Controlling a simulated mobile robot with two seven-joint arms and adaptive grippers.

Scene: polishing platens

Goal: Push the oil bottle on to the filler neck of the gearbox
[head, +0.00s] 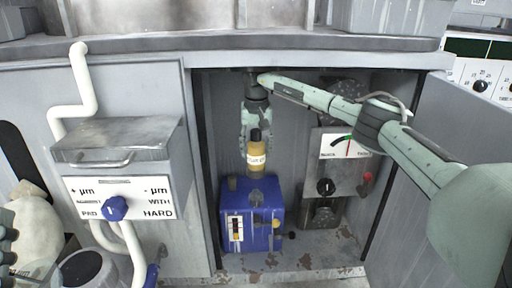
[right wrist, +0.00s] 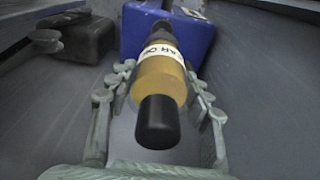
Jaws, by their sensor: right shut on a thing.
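The amber oil bottle (head: 256,158) with a white label and black upper end is upright inside the open cabinet. It stands directly above the top of the blue gearbox (head: 262,229). My right gripper (head: 256,138) points down from above and is shut on the bottle. In the right wrist view the bottle (right wrist: 161,85) lies between both fingers, its black end towards the camera and its far end against the blue gearbox (right wrist: 190,35). The filler neck is hidden behind the bottle, so I cannot tell whether they touch. Part of what seems my left gripper (head: 7,248) shows at the left edge.
A grey panel with a gauge and black knob (head: 326,187) stands right of the gearbox. The cabinet's open door (head: 432,120) is at right. A box with a blue knob (head: 115,208) and white pipes (head: 82,85) are at left. A pale sack (head: 38,232) is lower left.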

